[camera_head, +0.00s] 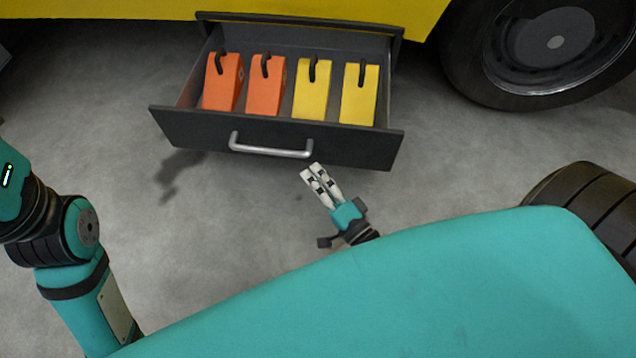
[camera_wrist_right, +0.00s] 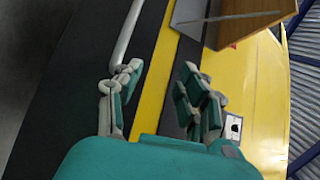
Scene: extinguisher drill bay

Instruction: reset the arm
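My right gripper (camera_head: 314,172) is in front of the open drawer, near the right end of its silver handle (camera_head: 270,147). The wrist view shows the two fingers of this gripper (camera_wrist_right: 160,85) apart with nothing between them. There the handle (camera_wrist_right: 130,30) runs up from beside the left finger; I cannot tell if they touch. My left arm shows at the left edge of the head view, but its gripper is out of the picture.
The dark drawer (camera_head: 200,128) stands pulled out under a yellow vehicle (camera_head: 120,8). It holds two orange wedges (camera_head: 265,88) and two yellow wedges (camera_head: 358,98) with black handles. A big wheel (camera_head: 475,60) stands at the right. The grey floor (camera_head: 220,220) before the drawer is clear.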

